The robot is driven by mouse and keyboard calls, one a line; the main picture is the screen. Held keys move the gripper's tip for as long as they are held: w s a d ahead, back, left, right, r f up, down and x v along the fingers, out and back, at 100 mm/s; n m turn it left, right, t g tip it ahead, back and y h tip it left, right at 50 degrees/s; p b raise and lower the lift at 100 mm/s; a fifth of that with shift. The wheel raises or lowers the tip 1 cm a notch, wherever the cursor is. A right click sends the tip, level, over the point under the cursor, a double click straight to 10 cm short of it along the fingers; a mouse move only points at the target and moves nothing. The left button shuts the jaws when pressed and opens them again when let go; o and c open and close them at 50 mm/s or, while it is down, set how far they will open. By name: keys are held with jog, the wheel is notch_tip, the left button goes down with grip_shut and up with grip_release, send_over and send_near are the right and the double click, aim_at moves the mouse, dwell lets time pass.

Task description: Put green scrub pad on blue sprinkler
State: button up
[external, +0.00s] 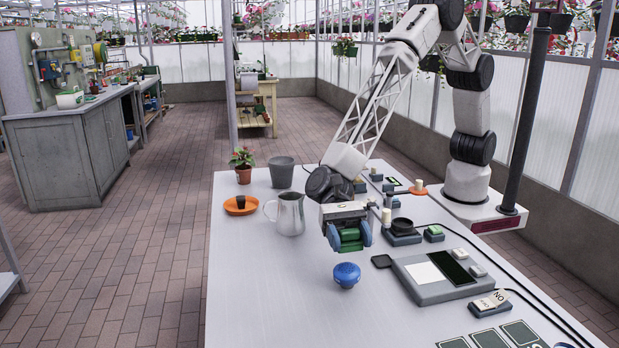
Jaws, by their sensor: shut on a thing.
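The blue sprinkler (346,275) is a small, rounded blue piece on the white table. My gripper (349,238) is just above and behind it in the picture, with its blue fingertips pointing down. The gripper is shut on the green scrub pad (350,245), which shows as a green patch between the fingers. The pad is small and partly hidden by the fingers. A narrow gap seems to separate the pad from the top of the sprinkler; whether they touch is hard to tell from this angle.
A grey panel device (423,293) is right of the sprinkler. The table's front left is bare.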

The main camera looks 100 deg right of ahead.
aim_at(347, 266)
jog(key=shift+f, duration=0.5)
jog(key=shift+f, duration=0.1)
jog(key=shift+f, duration=1.75)
jog(key=shift+f, duration=0.15)
jog(key=o, duration=1)
jog(key=shift+d, duration=0.15)
jog(key=shift+d+r, duration=0.35)
jog(key=shift+d, duration=0.3)
jog(key=v, duration=1)
jog(key=shift+d, duration=0.2)
